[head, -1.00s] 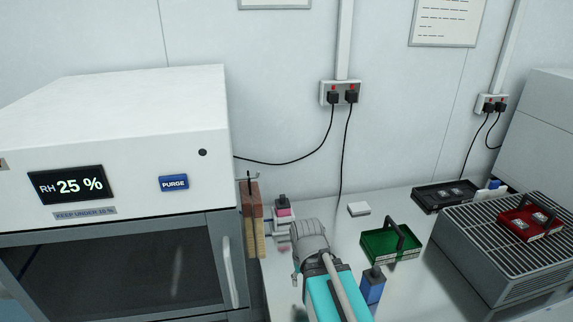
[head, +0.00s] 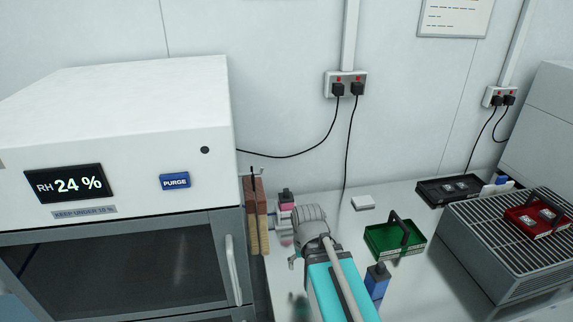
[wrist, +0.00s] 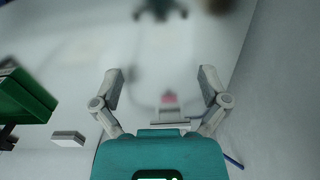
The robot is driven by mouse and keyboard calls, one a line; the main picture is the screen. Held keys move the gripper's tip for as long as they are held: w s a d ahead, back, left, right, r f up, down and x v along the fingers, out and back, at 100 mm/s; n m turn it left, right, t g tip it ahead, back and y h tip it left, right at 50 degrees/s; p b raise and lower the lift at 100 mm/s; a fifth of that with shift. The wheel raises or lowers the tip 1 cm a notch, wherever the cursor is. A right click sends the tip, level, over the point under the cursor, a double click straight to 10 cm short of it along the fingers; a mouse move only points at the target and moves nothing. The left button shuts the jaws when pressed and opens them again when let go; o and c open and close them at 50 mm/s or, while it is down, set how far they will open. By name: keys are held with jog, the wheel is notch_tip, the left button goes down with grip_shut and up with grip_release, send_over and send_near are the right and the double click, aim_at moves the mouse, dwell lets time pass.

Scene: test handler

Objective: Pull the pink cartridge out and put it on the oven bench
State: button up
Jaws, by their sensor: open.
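The pink cartridge (head: 286,207) is a small pink block with a dark top, set in a pale holder on the bench beside the cabinet. In the wrist view a small pink patch (wrist: 168,98) shows beyond and between my fingers, above a pale bar. My gripper (wrist: 161,85) is open, with nothing between its fingertips. It points toward the pink patch and appears apart from it. In the head view my wrist stands just right of the cartridge and hides part of the holder; the fingertips are mostly hidden. I cannot tell which surface is the oven bench.
A white cabinet (head: 120,125) reading RH 24 % stands left, with brushes (head: 256,215) at its side. The pale bench (head: 345,215) holds a green tray (head: 395,240), a blue bottle (head: 377,280) and a black tray (head: 432,190). A red tray (head: 533,221) sits on a grilled unit (head: 480,225).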

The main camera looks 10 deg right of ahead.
jog(key=w+r+m+p, duration=0.9)
jog(key=w+r, duration=0.1)
jog(key=w, duration=0.5)
notch_tip(320, 180, up, 7)
jog(key=m+p, duration=0.8)
send_over(286, 197)
jog(key=w, duration=0.1)
jog(key=shift+d+r, duration=0.1)
jog(key=shift+d, duration=0.05)
notch_tip(286, 197, down, 14)
jog(key=b, duration=1.4)
jog(key=shift+r, duration=0.1)
jog(key=c, duration=1.2)
